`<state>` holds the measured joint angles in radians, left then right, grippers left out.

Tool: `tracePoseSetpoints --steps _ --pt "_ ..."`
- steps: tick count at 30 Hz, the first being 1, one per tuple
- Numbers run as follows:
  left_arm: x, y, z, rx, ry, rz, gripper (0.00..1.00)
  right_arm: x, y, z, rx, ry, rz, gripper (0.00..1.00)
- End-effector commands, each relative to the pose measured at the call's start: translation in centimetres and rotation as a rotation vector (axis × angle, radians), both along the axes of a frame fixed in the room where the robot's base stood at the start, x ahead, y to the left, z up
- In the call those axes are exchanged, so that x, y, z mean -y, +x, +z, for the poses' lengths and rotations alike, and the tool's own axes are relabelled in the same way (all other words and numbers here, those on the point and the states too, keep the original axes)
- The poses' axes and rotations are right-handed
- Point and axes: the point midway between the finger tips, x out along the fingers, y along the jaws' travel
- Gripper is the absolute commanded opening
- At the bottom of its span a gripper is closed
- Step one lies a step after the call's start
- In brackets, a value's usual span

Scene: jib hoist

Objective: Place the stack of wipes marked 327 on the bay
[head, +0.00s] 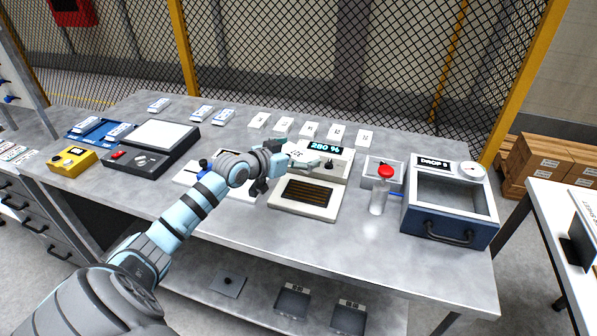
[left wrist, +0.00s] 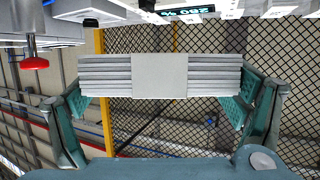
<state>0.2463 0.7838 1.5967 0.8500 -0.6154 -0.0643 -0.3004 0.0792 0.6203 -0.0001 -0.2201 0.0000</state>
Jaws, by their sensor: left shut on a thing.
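My left gripper (head: 290,160) is over the middle of the grey workbench. In the left wrist view the left gripper (left wrist: 160,88) is shut on a white banded stack of wipes (left wrist: 160,76), with one teal finger at each end. The stack is level in that view, and no number can be read on its visible side. In the head view the stack (head: 303,153) is small and partly hidden by the gripper. A beige unit with a dark slatted top (head: 304,197) lies just in front of the gripper; I cannot tell whether it is the bay. My right gripper is not in view.
A display reading 280 % (head: 325,146) stands behind the gripper. To the right are a red button (head: 386,171), a clear cylinder (head: 379,198) and a blue drop box (head: 447,222). Several white cards (head: 309,130) line the back. Dark and yellow devices (head: 72,161) are at left.

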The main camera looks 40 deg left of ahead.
Motion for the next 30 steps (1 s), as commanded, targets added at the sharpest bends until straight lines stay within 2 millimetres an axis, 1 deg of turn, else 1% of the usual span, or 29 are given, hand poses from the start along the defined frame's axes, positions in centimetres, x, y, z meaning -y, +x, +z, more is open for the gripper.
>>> tracePoseSetpoints --steps 1,3,6,7,10,17,19,20,23,24,25,28,30 --pt "0.0 0.0 2.4 0.005 0.006 -0.001 0.58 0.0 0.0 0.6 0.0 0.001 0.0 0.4" --pt "0.0 0.0 4.7 0.004 0.004 0.0 0.58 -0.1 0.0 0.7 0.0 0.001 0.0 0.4" --pt "0.0 0.0 7.3 0.003 0.001 0.001 0.58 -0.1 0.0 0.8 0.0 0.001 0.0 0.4" --pt "0.0 0.0 7.9 0.003 0.001 0.001 0.58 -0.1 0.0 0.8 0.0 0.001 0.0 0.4" --pt "0.0 0.0 9.1 0.002 0.0 0.001 0.58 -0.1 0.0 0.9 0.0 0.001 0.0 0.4" --pt "0.0 0.0 9.7 0.001 -0.001 -0.011 0.58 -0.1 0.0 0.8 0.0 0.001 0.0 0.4" --pt "0.7 0.2 10.4 0.003 -0.002 -0.047 0.58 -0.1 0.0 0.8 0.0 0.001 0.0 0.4" --pt "1.3 0.2 10.9 0.004 -0.002 -0.071 0.58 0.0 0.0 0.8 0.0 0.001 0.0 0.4" --pt "3.9 0.0 13.1 0.007 -0.002 -0.164 0.58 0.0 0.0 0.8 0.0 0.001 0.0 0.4" --pt "5.2 -0.4 14.2 0.007 0.001 -0.21 0.58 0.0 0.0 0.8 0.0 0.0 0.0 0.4" --pt "6.3 -0.8 14.7 0.005 0.001 -0.25 0.58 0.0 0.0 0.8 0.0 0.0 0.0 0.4" --pt "10.4 -3.2 15.7 0.0 0.004 -0.395 0.58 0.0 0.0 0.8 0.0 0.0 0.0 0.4" --pt "13.2 -5.4 15.6 -0.003 0.005 -0.496 0.58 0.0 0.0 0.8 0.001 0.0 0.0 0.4"
